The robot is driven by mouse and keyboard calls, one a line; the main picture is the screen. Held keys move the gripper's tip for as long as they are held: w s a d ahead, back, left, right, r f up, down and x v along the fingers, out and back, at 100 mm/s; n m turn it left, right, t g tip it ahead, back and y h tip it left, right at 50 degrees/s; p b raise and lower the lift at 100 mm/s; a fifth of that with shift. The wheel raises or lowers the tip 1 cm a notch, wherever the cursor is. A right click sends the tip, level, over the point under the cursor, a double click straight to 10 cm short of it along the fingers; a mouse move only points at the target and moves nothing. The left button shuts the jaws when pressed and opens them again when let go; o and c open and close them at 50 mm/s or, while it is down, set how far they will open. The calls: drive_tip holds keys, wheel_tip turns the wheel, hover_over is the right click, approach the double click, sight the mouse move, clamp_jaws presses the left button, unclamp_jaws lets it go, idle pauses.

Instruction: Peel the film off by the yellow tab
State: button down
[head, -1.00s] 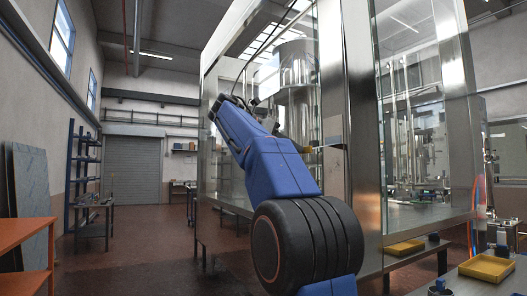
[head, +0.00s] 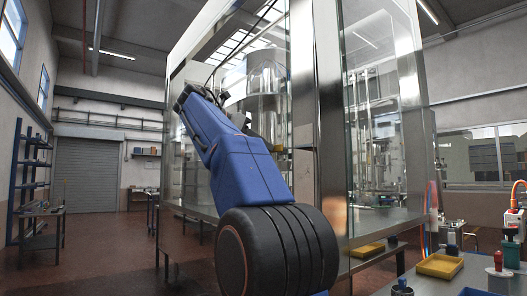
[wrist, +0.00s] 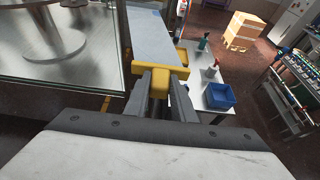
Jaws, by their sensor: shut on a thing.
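The yellow tab (wrist: 160,69) is a bar across the tips of my gripper (wrist: 160,88) in the wrist view. My gripper is shut on it. A flat pale grey-blue strip (wrist: 152,38) runs away beyond the tab; I cannot tell whether it is loose film or a surface behind. In the head view a small yellow bit (head: 279,148) shows beside my blue arm, close to a steel post; the jaws are mostly hidden there. The glass-walled filler enclosure (head: 333,100) stands behind and right of my arm. No clear film edge shows on it.
In the wrist view, a side table holds a blue bin (wrist: 221,96) and a green spray bottle (wrist: 204,41). A yellow tray (head: 440,266) is on the right-hand bench in the head view. Open floor (head: 95,255) lies left.

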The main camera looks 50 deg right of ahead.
drive_tip(key=shift+s+a+r, duration=0.2)
drive_tip(key=shift+a+r, duration=0.35)
drive_tip(key=shift+a, duration=0.2)
drive_tip(key=shift+s+a+r, duration=0.15)
drive_tip(key=shift+a+r, duration=0.35)
drive_tip(key=shift+a, duration=0.25)
